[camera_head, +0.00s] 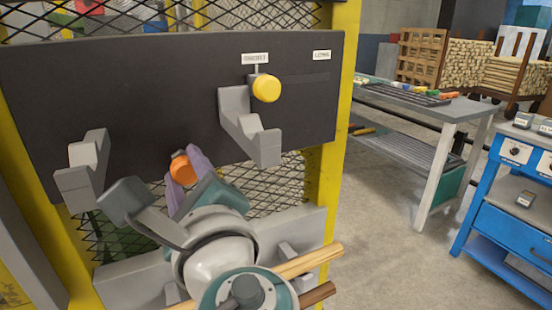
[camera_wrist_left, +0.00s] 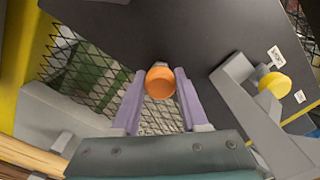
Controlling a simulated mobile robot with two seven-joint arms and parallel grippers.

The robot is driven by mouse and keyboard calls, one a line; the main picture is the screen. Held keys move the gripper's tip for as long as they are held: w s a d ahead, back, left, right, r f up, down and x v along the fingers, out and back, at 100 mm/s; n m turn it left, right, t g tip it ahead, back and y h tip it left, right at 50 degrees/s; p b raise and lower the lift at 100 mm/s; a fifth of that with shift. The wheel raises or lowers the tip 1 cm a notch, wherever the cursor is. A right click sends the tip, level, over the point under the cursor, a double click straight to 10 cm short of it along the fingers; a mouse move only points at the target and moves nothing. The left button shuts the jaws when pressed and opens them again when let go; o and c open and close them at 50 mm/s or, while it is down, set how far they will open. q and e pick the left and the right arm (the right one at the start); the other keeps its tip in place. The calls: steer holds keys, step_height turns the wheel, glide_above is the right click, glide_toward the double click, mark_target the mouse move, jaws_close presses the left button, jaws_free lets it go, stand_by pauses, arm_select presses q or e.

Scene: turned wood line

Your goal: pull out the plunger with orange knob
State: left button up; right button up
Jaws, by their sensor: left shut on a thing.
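The orange knob (camera_head: 183,169) of the plunger shows low on the dark panel (camera_head: 170,90). In the left wrist view the knob (camera_wrist_left: 160,81) sits between the tips of two purple fingers. My left gripper (camera_head: 187,166) is shut on it, reaching up from below. The plunger's shaft is hidden behind the knob and the fingers. My right gripper is not in view.
A yellow knob (camera_head: 266,88) sits higher on the panel, right of the orange one. Grey brackets (camera_head: 250,130) jut out on both sides. Wooden rods (camera_head: 300,264) lie below, near my arm. A workbench (camera_head: 440,108) and blue cart (camera_head: 500,205) stand right, with clear floor between.

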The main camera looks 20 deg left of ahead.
arm_select(q)
jaws_close()
stand_by(0.8)
